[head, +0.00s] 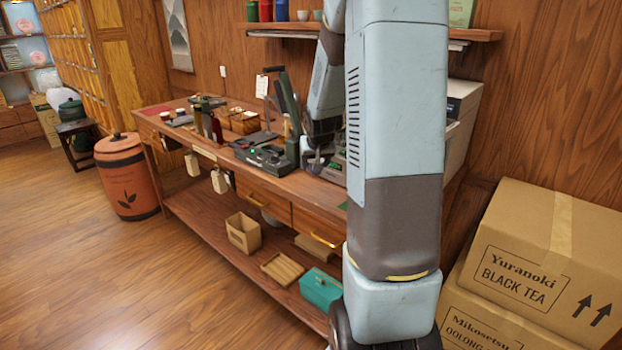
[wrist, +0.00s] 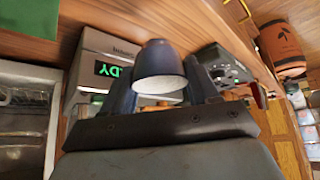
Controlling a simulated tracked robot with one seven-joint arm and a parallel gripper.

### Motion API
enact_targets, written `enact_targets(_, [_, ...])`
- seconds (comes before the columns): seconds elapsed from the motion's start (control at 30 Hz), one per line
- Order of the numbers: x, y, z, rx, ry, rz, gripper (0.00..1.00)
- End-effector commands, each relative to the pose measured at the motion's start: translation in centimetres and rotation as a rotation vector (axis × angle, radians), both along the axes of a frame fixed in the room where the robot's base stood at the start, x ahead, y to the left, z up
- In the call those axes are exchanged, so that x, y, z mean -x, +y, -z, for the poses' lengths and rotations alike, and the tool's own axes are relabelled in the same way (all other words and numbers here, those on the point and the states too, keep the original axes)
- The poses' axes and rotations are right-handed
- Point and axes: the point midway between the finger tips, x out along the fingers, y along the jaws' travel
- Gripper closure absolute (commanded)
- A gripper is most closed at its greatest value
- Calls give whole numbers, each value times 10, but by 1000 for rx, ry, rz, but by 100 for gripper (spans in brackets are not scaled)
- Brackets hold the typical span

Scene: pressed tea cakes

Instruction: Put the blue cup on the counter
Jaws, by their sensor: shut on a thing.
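The blue cup (wrist: 160,58) is dark blue with a pale inside. In the wrist view it is between the two dark fingers of my gripper (wrist: 160,80), which is shut on it. The cup's open mouth faces the lower side of that picture. In the head view the cup cannot be made out, and my arm hides part of the area. The wooden counter (head: 312,184) runs along the wall, and the end of my arm is over its right part.
Dark tools and a black device (head: 265,157) crowd the counter's middle. A grey machine with a green display (wrist: 110,70) is close by the cup in the wrist view. Cardboard boxes (head: 540,235) stand at right. An orange bin (head: 122,172) stands at the counter's left end.

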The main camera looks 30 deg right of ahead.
Motion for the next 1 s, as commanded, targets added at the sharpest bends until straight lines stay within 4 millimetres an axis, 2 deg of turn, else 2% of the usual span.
enact_targets(0.1, [-13, -3, 18, -1, 3, -2, 70])
enact_targets(0.3, [-29, -8, 37, 0, 1, -1, 70])
enact_targets(0.57, [-37, -10, 47, -1, 1, 1, 70])
enact_targets(0.8, [-38, -10, 76, -1, 3, 0, 70])
enact_targets(1.0, [-38, -10, 78, -1, 0, 1, 70])
